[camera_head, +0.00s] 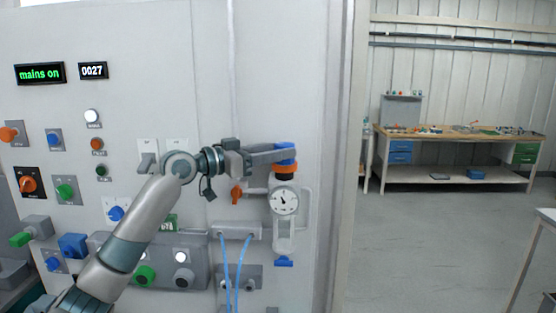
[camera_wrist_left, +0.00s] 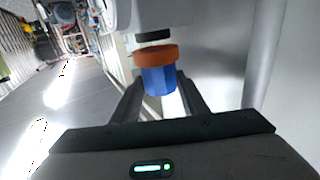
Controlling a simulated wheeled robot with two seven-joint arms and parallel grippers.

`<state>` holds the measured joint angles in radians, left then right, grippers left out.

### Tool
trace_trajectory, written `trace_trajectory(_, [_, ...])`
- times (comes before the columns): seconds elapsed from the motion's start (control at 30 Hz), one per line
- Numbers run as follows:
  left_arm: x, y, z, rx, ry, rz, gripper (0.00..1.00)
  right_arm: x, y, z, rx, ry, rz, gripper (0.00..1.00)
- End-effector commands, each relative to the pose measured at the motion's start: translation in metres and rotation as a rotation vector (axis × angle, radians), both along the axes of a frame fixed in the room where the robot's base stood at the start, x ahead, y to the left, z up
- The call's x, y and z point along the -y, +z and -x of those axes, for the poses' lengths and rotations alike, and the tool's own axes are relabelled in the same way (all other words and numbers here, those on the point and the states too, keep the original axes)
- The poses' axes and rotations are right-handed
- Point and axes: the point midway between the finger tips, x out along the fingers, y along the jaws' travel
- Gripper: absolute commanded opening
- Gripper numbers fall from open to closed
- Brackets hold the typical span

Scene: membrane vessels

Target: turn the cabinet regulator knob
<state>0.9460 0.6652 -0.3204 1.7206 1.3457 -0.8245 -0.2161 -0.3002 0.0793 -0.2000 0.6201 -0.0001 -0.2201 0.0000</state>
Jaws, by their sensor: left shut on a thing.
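The regulator knob (camera_head: 285,147) is a blue cap with an orange collar below it, above a round white gauge (camera_head: 284,200) on the cabinet's right part. My left gripper (camera_head: 284,152) reaches it from the left and is shut on the blue knob. In the left wrist view the blue knob (camera_wrist_left: 158,81) sits between the two dark fingers (camera_wrist_left: 160,95), with the orange ring (camera_wrist_left: 156,54) beyond it. The fingers partly hide the knob's sides. My right gripper is in neither view.
The cabinet front (camera_head: 270,80) carries several knobs, buttons and switches at left and below my arm. An orange lever (camera_head: 237,195) sits left of the gauge. Two blue hoses (camera_head: 228,270) hang below. A workbench (camera_head: 455,140) stands far off at right, with open floor before it.

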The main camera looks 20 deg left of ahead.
Motion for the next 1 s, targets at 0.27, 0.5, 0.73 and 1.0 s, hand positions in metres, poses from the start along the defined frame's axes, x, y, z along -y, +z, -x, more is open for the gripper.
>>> trace_trajectory(0.27, [-0.004, -0.001, -0.003, 0.003, -0.142, 0.004, 0.17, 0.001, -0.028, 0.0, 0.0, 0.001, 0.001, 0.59])
trace_trajectory(0.5, [-0.005, 0.0, -0.005, 0.004, -0.229, 0.003, 0.17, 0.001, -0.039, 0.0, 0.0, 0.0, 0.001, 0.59])
trace_trajectory(0.73, [-0.004, 0.002, -0.005, 0.003, -0.264, 0.001, 0.17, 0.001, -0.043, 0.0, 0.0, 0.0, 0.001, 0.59])
trace_trajectory(1.0, [-0.004, 0.002, -0.005, 0.002, -0.268, 0.001, 0.17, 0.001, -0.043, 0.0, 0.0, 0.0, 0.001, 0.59])
